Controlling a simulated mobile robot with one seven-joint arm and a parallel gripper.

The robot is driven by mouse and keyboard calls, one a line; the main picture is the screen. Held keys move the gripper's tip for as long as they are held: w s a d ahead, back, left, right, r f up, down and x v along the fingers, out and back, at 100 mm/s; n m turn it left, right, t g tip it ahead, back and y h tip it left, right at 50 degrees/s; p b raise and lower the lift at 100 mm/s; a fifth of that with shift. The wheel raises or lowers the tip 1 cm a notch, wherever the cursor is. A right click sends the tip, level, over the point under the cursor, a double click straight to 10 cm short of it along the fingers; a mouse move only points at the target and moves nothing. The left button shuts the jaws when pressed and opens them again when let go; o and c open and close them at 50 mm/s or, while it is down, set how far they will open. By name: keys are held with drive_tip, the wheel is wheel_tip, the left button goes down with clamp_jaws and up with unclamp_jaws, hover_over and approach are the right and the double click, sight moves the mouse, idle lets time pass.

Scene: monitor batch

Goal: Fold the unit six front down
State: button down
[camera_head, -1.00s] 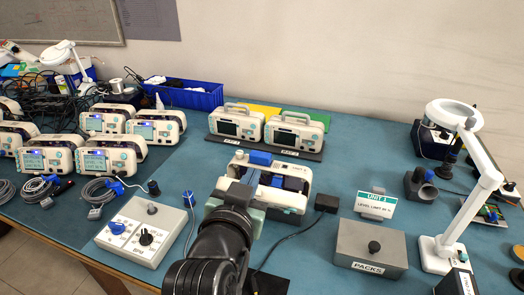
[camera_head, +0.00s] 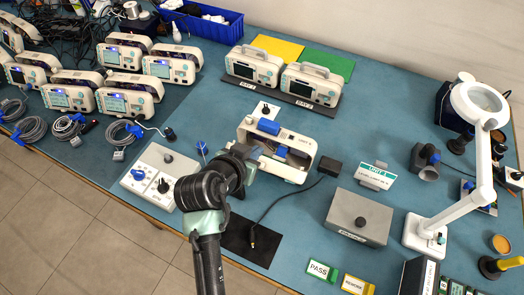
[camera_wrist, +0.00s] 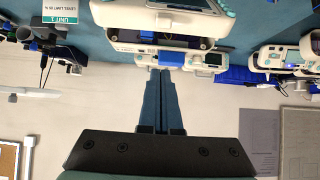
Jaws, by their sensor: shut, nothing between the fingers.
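The opened white unit (camera_head: 246,132), with small lettering that looks like "UNIT 6", stands at mid-bench in the head view. It shows a dark interior, a blue block (camera_head: 268,126) on its top edge and blue parts inside. My gripper (camera_head: 252,153) is at its left front side; my wrist hides part of the unit. In the wrist view the fingers (camera_wrist: 162,88) are shut and empty, pointing at the unit. A white body with teal trim (camera_wrist: 150,17) lies beyond the tips; whether they touch is unclear. I cannot tell how far the front is folded.
Two units stand on a dark rack (camera_head: 283,93) behind. A grey box (camera_head: 358,218), a unit sign (camera_head: 375,175) and a white lamp (camera_head: 450,215) are to the right. A dial box (camera_head: 160,175) is left. A black cable and dark mat (camera_head: 250,240) lie in front.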

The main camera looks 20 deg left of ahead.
hover_over(261, 159)
drive_tip(key=w, duration=0.2)
drive_tip(key=f, duration=0.5)
drive_tip(key=shift+d+p, duration=0.35)
drive_tip(key=shift+d, duration=0.05)
drive_tip(key=s, duration=0.1)
drive_tip(key=s+f+p, duration=0.1)
drive_tip(key=s, duration=0.1)
drive_tip(key=shift+f, duration=0.3)
drive_tip(key=shift+s+a+f+p, duration=0.1)
drive_tip(key=shift+s+f+p, duration=0.05)
drive_tip(key=shift+s+p, duration=0.2)
drive_tip(key=shift+f+b, duration=0.25)
drive_tip(key=shift+b, duration=0.3)
